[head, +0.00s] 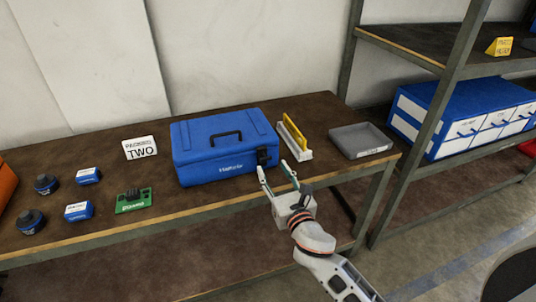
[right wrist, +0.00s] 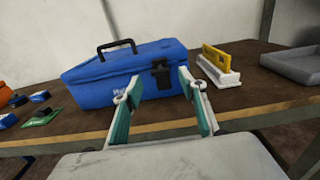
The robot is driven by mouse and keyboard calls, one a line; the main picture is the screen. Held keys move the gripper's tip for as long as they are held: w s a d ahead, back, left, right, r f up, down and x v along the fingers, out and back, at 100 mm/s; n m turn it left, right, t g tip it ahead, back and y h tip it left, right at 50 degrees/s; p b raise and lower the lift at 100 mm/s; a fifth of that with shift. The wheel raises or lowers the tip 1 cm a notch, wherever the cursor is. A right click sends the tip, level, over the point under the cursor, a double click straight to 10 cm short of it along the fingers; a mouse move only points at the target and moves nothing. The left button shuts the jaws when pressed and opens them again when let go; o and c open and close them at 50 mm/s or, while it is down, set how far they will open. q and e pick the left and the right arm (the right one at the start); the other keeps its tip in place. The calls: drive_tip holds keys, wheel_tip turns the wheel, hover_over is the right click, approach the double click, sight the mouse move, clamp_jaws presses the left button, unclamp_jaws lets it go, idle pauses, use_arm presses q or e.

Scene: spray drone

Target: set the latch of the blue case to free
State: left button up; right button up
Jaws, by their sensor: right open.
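The blue case (head: 222,146) stands closed on the brown table, with a black handle on its lid. Its black latch (head: 263,156) is on the front face near the right end. In the right wrist view the blue case (right wrist: 115,78) fills the middle, and the latch (right wrist: 161,75) shows between the fingertips, beyond them. My right gripper (head: 275,170) is open and empty, just in front of the case's right end. Its fingers (right wrist: 156,83) point at the case front. I cannot tell whether they touch it. My left gripper is not in view.
Right of the case stand a yellow and white piece (head: 294,138) and a grey tray (head: 360,141). Left are a PACKED TWO sign (head: 140,148), a green board (head: 133,200), small blue boxes and dark round parts. A metal shelf post (head: 425,130) rises at the right.

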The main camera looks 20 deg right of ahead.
sight(266, 158)
drive_tip(key=w, duration=0.7)
drive_tip(key=shift+a, duration=0.15)
clamp_jaws()
